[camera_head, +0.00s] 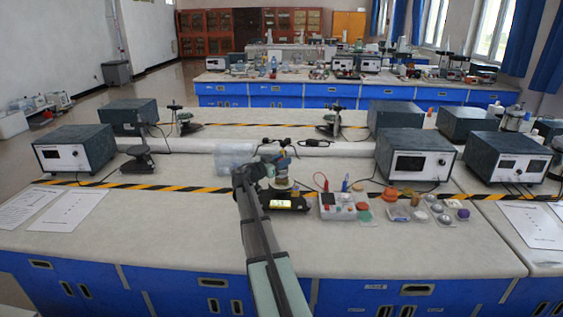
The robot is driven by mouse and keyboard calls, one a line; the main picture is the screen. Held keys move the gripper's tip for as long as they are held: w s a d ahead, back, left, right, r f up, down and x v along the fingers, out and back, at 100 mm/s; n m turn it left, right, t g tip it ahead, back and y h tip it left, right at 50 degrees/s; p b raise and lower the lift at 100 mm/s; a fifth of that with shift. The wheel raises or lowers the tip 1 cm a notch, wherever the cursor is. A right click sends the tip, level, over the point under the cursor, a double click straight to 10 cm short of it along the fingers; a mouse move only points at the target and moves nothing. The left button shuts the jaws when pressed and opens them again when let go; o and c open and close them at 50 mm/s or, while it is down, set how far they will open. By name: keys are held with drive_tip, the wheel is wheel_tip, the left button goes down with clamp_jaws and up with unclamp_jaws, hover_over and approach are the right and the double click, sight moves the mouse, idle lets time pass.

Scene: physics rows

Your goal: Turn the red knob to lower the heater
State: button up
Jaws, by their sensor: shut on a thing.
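My arm reaches up from the bottom middle to a small apparatus (280,183) on the near bench. The apparatus has a pale round part above a black base with a lit yellow display (281,204). My gripper (277,167) is at the upper part of this apparatus, shut on a small part there. The fingers and the part between them are too small and too covered to make out. I cannot clearly see the red knob or tell the heater apart from the rest of the apparatus.
A clear box (232,158) stands just left of my gripper. A white box with red and blue leads (337,206) and several small coloured items lie to the right. Dark instrument boxes (415,157) stand farther right. The bench front is clear.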

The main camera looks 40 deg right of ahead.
idle(0.3)
drive_tip(key=o, duration=0.9)
drive_tip(key=a, duration=1.3)
drive_tip(key=shift+s+a, duration=0.15)
drive_tip(key=shift+a, duration=0.25)
